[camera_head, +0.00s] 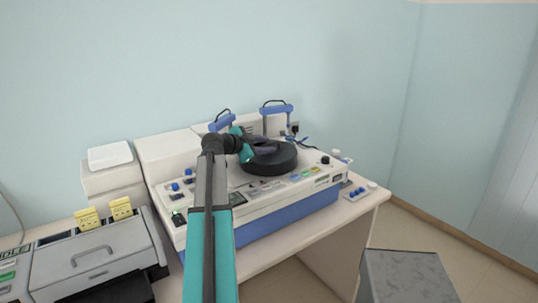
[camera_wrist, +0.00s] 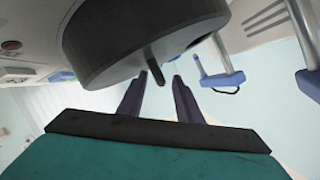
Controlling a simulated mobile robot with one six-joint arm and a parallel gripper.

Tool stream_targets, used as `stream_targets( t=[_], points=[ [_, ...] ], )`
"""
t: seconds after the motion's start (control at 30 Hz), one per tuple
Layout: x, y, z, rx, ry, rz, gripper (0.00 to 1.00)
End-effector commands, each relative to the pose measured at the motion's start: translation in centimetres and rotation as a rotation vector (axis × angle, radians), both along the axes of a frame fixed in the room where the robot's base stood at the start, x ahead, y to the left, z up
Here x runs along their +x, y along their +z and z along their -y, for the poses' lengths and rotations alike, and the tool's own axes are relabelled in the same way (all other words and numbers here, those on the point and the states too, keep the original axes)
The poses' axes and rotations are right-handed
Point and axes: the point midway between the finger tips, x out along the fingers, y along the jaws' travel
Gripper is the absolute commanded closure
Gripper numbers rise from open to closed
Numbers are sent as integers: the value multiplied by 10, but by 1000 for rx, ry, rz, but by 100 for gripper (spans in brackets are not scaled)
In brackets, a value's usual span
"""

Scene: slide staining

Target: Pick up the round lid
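The round lid is a thick black disc (camera_head: 272,164) on top of the white staining machine in the head view. In the wrist view the lid (camera_wrist: 125,45) fills the upper middle, with a short dark knob (camera_wrist: 156,76) sticking out of it. My gripper (camera_wrist: 160,76) is open, its two dark fingers apart with the knob's end showing between the fingertips and gaps on both sides. In the head view my gripper (camera_head: 264,147) is over the lid and hides part of its top, so the knob does not show there.
The white and blue staining machine (camera_head: 265,215) stands on a table. Blue holders (camera_head: 277,109) rise behind the lid; one (camera_wrist: 222,79) is close right of my fingers in the wrist view. A grey machine (camera_head: 95,262) stands at left. A grey box (camera_head: 405,278) is at lower right.

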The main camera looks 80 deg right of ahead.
Motion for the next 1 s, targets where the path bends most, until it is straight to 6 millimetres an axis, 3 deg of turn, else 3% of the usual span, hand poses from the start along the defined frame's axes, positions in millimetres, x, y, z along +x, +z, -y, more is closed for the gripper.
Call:
stream_targets(
  t=[0.2,0.4,1.0],
  points=[
    [0,0,0,0,0,0,68],
    [0,0,0,0,-1,0,100],
    [-1,4,0,-1,-2,1,100]
  ],
)
